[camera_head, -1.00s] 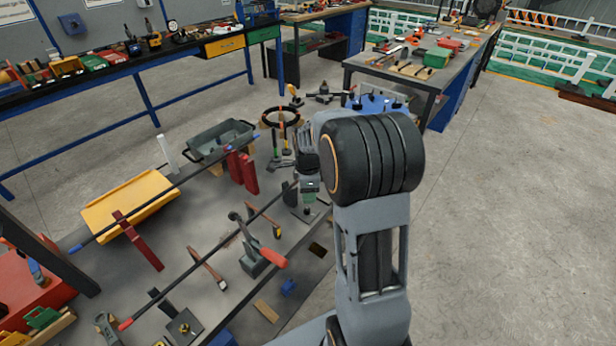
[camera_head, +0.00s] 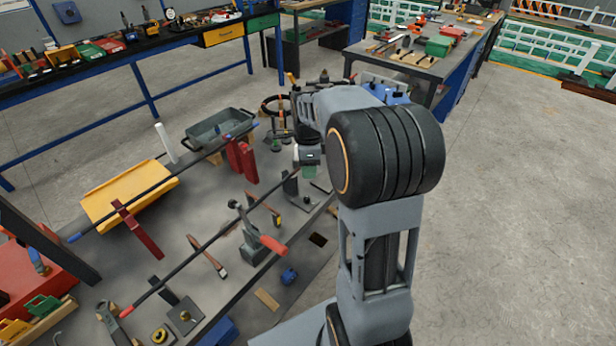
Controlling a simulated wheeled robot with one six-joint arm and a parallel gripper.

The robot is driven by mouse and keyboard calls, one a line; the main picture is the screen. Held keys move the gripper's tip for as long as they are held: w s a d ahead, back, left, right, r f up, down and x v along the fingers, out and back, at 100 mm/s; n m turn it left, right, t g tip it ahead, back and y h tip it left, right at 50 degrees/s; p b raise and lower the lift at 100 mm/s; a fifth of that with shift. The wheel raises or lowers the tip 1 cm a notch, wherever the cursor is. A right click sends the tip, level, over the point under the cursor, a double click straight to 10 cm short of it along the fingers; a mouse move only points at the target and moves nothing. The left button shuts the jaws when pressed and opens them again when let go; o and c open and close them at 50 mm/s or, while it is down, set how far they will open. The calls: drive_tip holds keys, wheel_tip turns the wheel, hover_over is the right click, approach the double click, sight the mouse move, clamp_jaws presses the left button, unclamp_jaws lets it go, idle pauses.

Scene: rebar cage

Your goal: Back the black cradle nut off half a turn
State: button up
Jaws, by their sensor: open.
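My gripper (camera_head: 309,172) shows only in part below my wrist, at the far end of the grey bench (camera_head: 215,228). My large black arm joint hides much of that area. Its jaws look open, with nothing seen between them. A dark upright cradle piece (camera_head: 290,186) stands just below and left of the gripper; I cannot tell whether they touch. A dark rod (camera_head: 190,268) with a red tip runs diagonally along the bench toward it. I cannot pick out the black cradle nut itself; it is too small or hidden.
A red-handled clamp (camera_head: 270,243) stands on the bench beside the rod. Red blocks (camera_head: 241,160), a yellow tray (camera_head: 120,196) and a grey bin (camera_head: 218,128) lie farther left. Dark plates with a brass nut (camera_head: 184,316) are at the near end. Floor to the right is clear.

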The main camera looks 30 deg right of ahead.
sight(308, 199)
drive_tip(key=f+m+b, duration=0.4)
drive_tip(key=f+m, duration=0.2)
drive_tip(key=f+m+b, duration=0.4)
drive_tip(key=f+m, duration=0.2)
drive_tip(key=f, duration=0.1)
drive_tip(key=shift+s+a+f, duration=0.1)
drive_tip(key=shift+s, duration=0.1)
idle(0.3)
